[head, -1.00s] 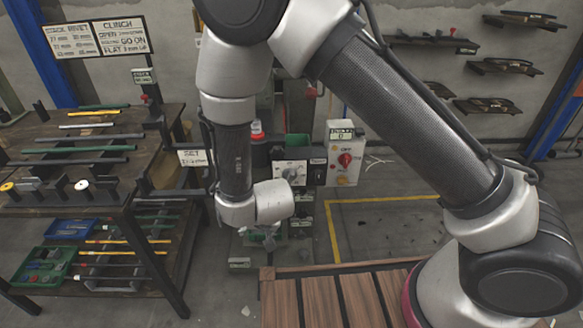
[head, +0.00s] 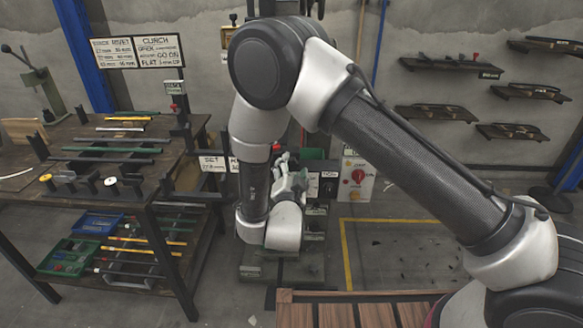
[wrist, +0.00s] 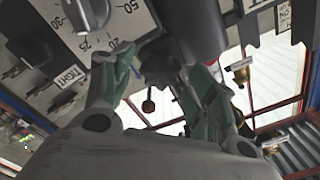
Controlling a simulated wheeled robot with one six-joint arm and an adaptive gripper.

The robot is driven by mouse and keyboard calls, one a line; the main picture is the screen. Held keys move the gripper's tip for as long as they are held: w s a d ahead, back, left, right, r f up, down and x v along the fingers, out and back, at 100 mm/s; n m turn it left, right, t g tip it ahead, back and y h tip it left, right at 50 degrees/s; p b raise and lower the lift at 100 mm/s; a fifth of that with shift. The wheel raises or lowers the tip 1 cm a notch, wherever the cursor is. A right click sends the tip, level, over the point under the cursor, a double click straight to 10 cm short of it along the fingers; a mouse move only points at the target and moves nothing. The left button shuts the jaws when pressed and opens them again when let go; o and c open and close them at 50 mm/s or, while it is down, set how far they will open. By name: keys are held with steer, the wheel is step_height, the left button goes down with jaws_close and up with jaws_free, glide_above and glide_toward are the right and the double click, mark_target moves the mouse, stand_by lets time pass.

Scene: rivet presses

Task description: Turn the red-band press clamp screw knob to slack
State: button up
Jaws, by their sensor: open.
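In the wrist view, my gripper (wrist: 168,64) is open, with a green-padded finger on each side. A dark lobed knob (wrist: 157,66) shows between and just beyond the fingertips, under a dark cylindrical part; I cannot tell whether the fingers touch it. Plates marked TIGHT (wrist: 70,76) and a numbered dial (wrist: 90,12) are to its left. In the head view, my gripper (head: 288,165) points up in front of the press, and my arm hides much of the press. The red band cannot be made out clearly.
A control box with a red knob (head: 358,176) stands right of my gripper. A wooden workbench (head: 120,195) with rods and bins is at the left. Wall shelves (head: 440,64) hang at the right. Floor inside the yellow line (head: 346,255) is mostly clear.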

steer(key=shift+w, duration=0.75)
steer(key=c, duration=1)
steer(key=shift+c, duration=0.2)
